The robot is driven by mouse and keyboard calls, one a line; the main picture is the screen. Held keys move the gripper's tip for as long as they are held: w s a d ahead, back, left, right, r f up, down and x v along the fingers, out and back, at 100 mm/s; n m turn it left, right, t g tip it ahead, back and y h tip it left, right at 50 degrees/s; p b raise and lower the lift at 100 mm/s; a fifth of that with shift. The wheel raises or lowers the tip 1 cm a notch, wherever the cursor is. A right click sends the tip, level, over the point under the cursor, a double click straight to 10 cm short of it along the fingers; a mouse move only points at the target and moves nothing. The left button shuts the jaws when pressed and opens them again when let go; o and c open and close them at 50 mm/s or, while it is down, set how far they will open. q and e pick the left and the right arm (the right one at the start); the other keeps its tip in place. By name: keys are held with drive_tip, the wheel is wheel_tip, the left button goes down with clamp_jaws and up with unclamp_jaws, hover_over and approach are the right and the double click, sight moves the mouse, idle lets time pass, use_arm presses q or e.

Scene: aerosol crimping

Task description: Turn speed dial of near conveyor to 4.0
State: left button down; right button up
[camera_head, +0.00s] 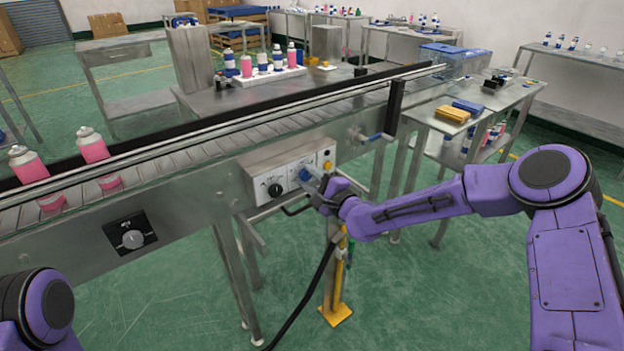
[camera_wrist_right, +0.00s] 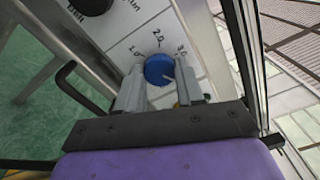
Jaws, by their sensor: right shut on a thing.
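The near conveyor (camera_head: 190,150) runs diagonally across the head view, with a control box (camera_head: 285,153) on its side. My right gripper (camera_head: 313,182) is at the front of this box. In the right wrist view, its two grey fingers (camera_wrist_right: 161,95) stand on either side of a round blue dial (camera_wrist_right: 159,68) and are shut on it. The labels 1.0, 2.0 and 3.0 show around the dial. A pale mark shows near its lower right edge, but its exact setting is unclear. My left gripper is out of view; only part of my left arm shows at lower left.
A black knob (camera_head: 275,189) sits left of the gripper on the same panel. Another dial (camera_head: 133,239) is on the conveyor's side. Pink cans (camera_head: 92,146) stand on the belt at left. A yellow post (camera_head: 337,290) stands below the box.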

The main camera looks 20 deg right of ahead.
drive_tip(key=o, duration=1)
drive_tip(key=shift+o, duration=0.2)
drive_tip(key=v, duration=1)
drive_tip(key=shift+s, duration=0.25)
